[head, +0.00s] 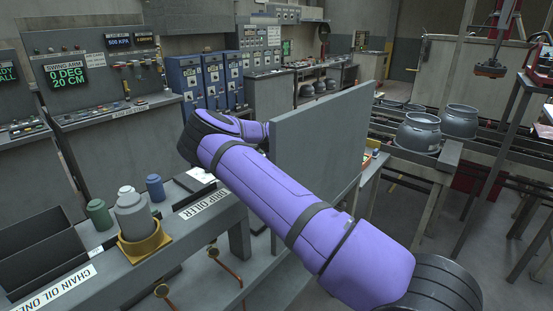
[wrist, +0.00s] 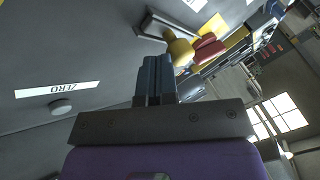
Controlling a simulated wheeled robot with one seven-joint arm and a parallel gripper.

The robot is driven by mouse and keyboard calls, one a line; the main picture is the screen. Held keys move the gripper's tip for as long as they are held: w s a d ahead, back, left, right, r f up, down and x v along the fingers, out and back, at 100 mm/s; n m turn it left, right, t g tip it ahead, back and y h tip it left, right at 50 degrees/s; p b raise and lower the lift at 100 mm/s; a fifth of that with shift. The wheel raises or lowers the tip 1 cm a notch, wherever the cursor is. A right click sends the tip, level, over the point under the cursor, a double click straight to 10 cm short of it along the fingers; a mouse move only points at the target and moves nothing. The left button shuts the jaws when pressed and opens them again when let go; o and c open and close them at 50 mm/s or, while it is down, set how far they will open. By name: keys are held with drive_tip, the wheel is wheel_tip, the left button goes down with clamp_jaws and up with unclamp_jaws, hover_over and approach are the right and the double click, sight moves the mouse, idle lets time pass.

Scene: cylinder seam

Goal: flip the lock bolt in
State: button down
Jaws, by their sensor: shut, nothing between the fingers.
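My gripper (wrist: 155,62) is shut and empty in the wrist view, its two blue-grey fingers side by side in front of a grey panel (wrist: 75,45). Just past the fingertips, a little right, is a yellow knob-like part (wrist: 180,48) with a red part (wrist: 208,50) beside it. Whether the fingers touch the yellow part cannot be told. A dark grey bracket (wrist: 160,26) sits above it on the panel. I cannot tell for sure which part is the lock bolt. In the head view my gripper is hidden behind an upright grey panel (head: 320,140).
A white ZERO label (wrist: 57,89) and a small round grey knob (wrist: 61,107) are on the panel left of my gripper. A bench with grey bottle (head: 133,215) stands at the left. Grey cylinders (head: 418,133) stand on a conveyor at the right.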

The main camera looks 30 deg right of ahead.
drive_tip(key=shift+w+d, duration=0.3)
drive_tip(key=shift+d, duration=0.5)
drive_tip(key=shift+w+d, duration=0.25)
drive_tip(key=shift+d, duration=0.5)
drive_tip(key=shift+s, duration=0.1)
